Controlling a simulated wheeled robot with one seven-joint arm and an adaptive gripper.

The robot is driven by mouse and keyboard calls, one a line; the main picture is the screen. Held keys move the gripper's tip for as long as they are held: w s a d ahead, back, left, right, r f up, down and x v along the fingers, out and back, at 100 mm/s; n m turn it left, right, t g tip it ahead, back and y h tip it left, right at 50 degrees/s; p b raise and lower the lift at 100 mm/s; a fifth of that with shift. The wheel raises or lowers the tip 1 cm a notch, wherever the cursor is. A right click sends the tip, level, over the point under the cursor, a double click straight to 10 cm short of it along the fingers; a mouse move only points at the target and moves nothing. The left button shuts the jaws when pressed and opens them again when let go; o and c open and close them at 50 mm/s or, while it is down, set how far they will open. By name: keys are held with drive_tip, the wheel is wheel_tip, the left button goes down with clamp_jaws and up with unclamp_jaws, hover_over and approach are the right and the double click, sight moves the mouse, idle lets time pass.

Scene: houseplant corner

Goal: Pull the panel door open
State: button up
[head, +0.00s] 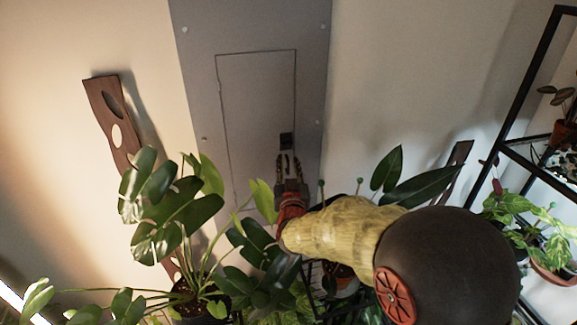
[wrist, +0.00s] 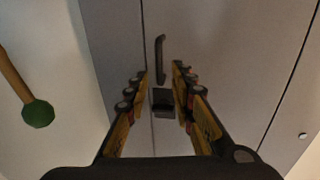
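The panel door (head: 255,110) is a thin-outlined rectangle in the tall grey panel and looks shut, flush with it. Its handle (wrist: 160,60) is a dark upright bar, seen ahead in the wrist view. A dark block (wrist: 162,101) shows below the bar; I cannot tell what it is. In the head view a dark piece (head: 287,138) shows just above my gripper (head: 288,160), at the door's lower right. In the wrist view my gripper (wrist: 162,75) is open, its fingers on either side of the line to the handle. I see no contact with the handle.
Potted leafy plants (head: 175,215) crowd below and left of my arm. A brown wooden board with holes (head: 108,110) leans on the left wall. A black shelf with plants (head: 497,150) stands at right. A green-tipped stick (wrist: 38,112) shows at left in the wrist view.

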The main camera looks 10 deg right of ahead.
drive_tip(key=shift+c, duration=0.9)
drive_tip(key=c, duration=0.4)
clamp_jaws()
